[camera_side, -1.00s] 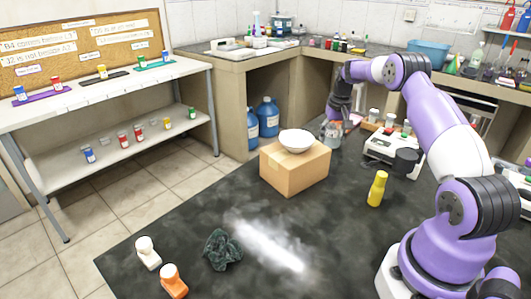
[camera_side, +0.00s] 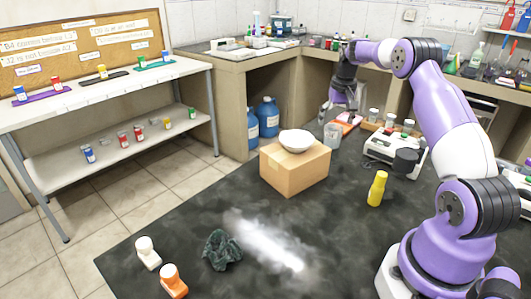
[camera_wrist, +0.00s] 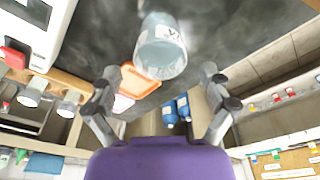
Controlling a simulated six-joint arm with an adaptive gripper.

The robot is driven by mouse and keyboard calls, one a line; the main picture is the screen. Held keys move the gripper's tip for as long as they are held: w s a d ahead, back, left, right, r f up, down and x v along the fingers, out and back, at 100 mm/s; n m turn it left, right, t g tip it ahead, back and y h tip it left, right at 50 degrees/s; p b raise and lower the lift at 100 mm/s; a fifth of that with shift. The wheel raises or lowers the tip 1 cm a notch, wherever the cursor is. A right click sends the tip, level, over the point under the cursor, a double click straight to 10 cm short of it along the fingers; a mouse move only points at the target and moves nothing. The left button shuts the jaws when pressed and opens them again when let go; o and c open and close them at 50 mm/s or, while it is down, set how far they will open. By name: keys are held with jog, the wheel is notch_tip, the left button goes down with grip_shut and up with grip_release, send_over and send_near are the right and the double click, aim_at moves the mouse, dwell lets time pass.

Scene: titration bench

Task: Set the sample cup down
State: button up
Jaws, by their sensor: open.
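The sample cup (camera_side: 332,136), a clear greyish cup, stands upright on the dark bench top, just behind the cardboard box's right end.
A cardboard box (camera_side: 295,172) carries a white bowl (camera_side: 296,140) close by. An orange tray (camera_wrist: 137,83) lies beside the cup. A white instrument (camera_side: 394,150) and a yellow bottle (camera_side: 377,189) stand to the right. The front bench has a crumpled dark cloth (camera_side: 222,250).

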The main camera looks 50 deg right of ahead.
notch_tip(320, 180, up, 6)
jog(key=s+a+r+n+t, duration=0.15)
jog(key=a+r, duration=0.25)
jog(key=a, duration=0.4)
jog(key=a+r+n, duration=0.2)
jog(key=a+r, duration=0.2)
jog(key=a, duration=0.5)
jog(key=s+a+f+n+t, duration=0.1)
jog(key=s+a+n, duration=0.1)
jog(key=s+a, duration=0.4)
jog(key=s+a+f+n+t+y, duration=0.1)
jog(key=s+a+f+n+t, duration=0.1)
jog(key=s+a, duration=0.4)
jog(key=a+n, duration=0.1)
jog(key=a, duration=0.1)
jog(key=shift+s+a+f, duration=0.15)
jog(key=shift+s+a, duration=0.2)
jog(key=shift+s, duration=0.05)
jog(key=shift+n, duration=0.25)
